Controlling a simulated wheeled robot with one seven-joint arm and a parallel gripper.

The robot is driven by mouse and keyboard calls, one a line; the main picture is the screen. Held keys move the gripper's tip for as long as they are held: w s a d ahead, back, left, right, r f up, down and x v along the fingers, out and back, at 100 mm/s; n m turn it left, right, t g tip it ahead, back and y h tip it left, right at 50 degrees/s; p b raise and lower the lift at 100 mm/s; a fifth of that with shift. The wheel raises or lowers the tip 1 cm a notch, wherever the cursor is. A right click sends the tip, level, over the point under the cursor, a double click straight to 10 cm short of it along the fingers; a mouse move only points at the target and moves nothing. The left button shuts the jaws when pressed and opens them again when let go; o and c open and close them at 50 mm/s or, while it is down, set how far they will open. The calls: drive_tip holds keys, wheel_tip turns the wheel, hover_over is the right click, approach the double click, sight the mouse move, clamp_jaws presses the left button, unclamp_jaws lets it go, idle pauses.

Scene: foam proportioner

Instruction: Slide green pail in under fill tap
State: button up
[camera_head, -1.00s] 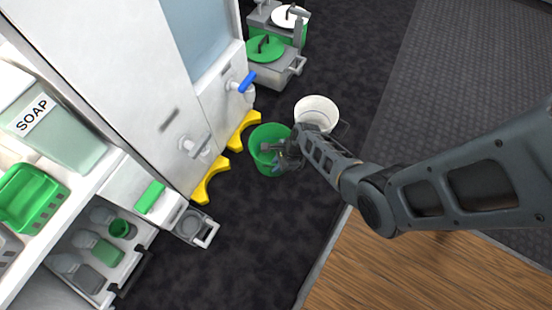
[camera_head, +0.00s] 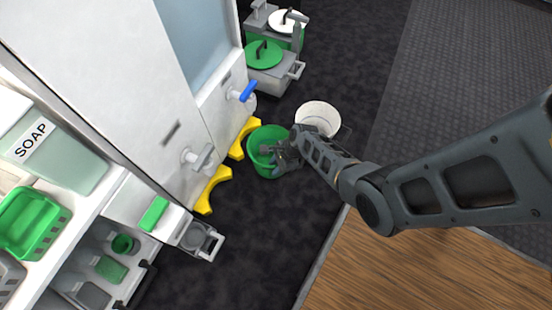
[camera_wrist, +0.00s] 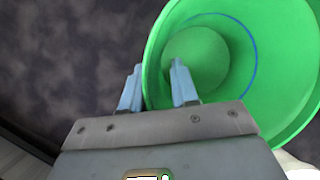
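The green pail (camera_head: 258,168) stands upright on the dark floor, just right of the upper yellow floor guide. Two taps stick out of the white cabinet: one with a blue handle (camera_head: 244,92) and a grey one (camera_head: 198,158); which is the fill tap is not marked. The pail is out to the right of both. My gripper (camera_head: 280,154) is at the pail's right side. In the wrist view, the pail (camera_wrist: 290,60) has its near wall between my two fingers (camera_wrist: 157,72), one outside and one inside. A gap shows between the fingers, so they look open.
A white bucket (camera_head: 318,116) stands close behind the pail, to its right. Yellow curved guides (camera_head: 243,138) (camera_head: 213,188) lie at the cabinet foot. Open dark floor lies in front of the pail.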

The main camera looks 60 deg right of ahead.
drive_tip(key=shift+o, duration=1.1)
drive_tip(key=p+v, duration=0.5)
drive_tip(key=v, duration=0.3)
drive_tip(key=shift+a+f, duration=0.1)
drive_tip(key=shift+f, duration=0.05)
